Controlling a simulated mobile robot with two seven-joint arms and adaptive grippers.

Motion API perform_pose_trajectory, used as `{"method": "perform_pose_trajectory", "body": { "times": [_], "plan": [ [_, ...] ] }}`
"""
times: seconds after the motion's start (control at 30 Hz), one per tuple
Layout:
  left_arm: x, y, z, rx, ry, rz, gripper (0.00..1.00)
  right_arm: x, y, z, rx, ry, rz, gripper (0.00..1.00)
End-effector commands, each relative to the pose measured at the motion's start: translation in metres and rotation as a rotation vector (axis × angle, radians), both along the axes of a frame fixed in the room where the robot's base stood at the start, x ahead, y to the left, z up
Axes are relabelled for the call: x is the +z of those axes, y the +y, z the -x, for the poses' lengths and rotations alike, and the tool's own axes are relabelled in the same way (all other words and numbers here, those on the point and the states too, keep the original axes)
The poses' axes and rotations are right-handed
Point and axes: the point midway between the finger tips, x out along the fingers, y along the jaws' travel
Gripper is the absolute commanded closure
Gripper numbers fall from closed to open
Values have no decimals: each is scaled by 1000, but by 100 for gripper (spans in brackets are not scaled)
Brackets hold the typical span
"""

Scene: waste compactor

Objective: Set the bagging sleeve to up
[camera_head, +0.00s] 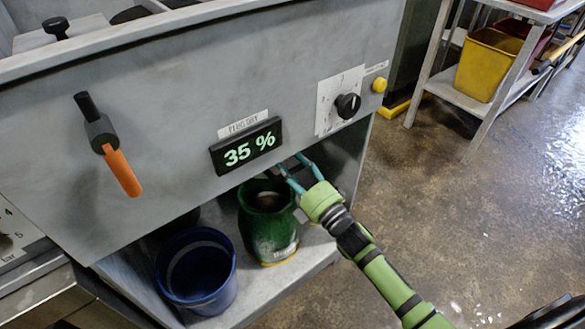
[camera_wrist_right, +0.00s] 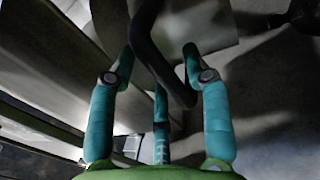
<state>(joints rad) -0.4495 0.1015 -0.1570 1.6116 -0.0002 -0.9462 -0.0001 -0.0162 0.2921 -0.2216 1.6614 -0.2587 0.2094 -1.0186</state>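My right gripper (camera_head: 288,165) reaches in from the lower right to just under the lower edge of the grey machine front (camera_head: 200,190), above the green bin. In the right wrist view its teal fingers (camera_wrist_right: 159,56) are spread apart. A dark, curved bar (camera_wrist_right: 165,65) runs between them; I cannot tell whether they touch it. I cannot tell whether this bar belongs to the bagging sleeve, and the sleeve is not clearly identifiable in the head view. My left gripper is not in view.
The machine front carries an orange-tipped lever (camera_head: 122,170), a 35 % display (camera_head: 246,146), a black dial (camera_head: 348,105) and a yellow button (camera_head: 379,85). A blue bucket (camera_head: 196,270) and green bin (camera_head: 268,228) stand below. Floor (camera_head: 480,220) at right is clear.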

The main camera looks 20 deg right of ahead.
Motion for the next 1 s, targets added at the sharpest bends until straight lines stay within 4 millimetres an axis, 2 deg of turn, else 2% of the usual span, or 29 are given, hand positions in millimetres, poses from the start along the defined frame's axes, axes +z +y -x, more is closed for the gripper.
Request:
{"method": "perform_pose_trajectory", "body": {
  "times": [0.13,0.23,0.5,0.7,0.83,1.0],
  "plan": [
    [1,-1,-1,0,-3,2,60,-3,-1,4,0,4,0,51],
    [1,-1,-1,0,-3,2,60,-6,-4,14,0,6,0,51],
    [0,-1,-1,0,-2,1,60,-16,-24,66,-1,8,1,51],
    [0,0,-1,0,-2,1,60,-21,-35,97,-1,3,0,51],
    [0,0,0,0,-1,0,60,-22,-39,108,0,1,0,51],
    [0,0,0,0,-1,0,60,-22,-40,111,0,-1,0,51]
  ]
}}
